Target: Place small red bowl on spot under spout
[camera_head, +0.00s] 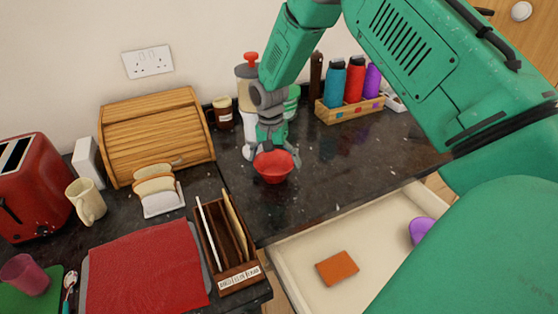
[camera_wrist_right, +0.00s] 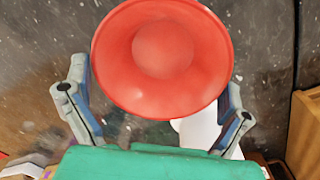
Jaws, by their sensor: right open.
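The small red bowl (camera_head: 273,170) is upright at the dark counter near its inner corner; it also shows from above in the right wrist view (camera_wrist_right: 162,50). My right gripper (camera_head: 271,156) is open, with one finger on each side of the bowl; both fingers show in the wrist view (camera_wrist_right: 158,82). I cannot tell whether they touch it. A pale dispenser with a red knob (camera_head: 251,57) stands behind my gripper. Its spout and the spot under it are hidden by my gripper and arm. My left gripper is out of view.
A brown jar (camera_head: 223,113) and a wooden box of bottles (camera_head: 349,108) stand along the wall. A wooden divider rack (camera_head: 238,277) is at the front left. An open drawer (camera_head: 291,274) lies below the counter edge. Counter right of the bowl is clear.

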